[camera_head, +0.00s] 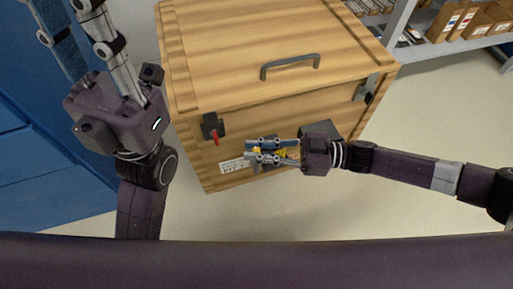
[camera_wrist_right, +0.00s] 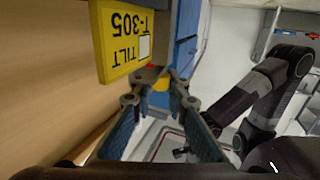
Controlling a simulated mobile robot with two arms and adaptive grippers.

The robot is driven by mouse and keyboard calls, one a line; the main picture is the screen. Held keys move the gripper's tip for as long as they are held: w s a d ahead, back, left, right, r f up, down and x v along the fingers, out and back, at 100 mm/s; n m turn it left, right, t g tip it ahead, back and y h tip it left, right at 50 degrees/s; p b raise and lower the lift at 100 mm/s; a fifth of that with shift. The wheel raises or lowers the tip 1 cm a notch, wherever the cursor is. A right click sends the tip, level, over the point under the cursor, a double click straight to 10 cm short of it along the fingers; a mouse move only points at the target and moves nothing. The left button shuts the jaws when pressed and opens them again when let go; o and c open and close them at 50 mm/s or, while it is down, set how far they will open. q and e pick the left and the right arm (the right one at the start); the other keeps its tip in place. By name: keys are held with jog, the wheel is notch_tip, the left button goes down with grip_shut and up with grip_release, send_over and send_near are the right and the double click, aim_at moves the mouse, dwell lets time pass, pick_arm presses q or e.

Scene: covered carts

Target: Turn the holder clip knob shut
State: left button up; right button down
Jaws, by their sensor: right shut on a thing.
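My right gripper (camera_head: 256,152) reaches in from the right at the front of the wooden crate (camera_head: 208,178). Its fingers are shut on a small yellow knob (camera_wrist_right: 161,84), mostly hidden between the fingertips. A yellow tag (camera_wrist_right: 122,42) reading TILT T-305, upside down in the right wrist view, sits close beside the fingertips. A small red piece shows by the tag's lower edge. The clip itself is largely hidden by the fingers. My left gripper (camera_head: 78,18) is open and empty at the upper left, its fingers running toward the picture's top edge.
A black latch with a red lever (camera_head: 214,134) is on the crate's front, left of the right gripper. A white label (camera_head: 232,165) is below it. The lid has a grey handle (camera_head: 290,64). A shelf with cardboard boxes (camera_head: 450,20) stands at the upper right. The floor at right is clear.

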jog(key=c, duration=1.8)
grip_release()
jog(key=shift+c, duration=0.2)
jog(key=d, duration=1.2)
jog(key=shift+s, duration=0.45)
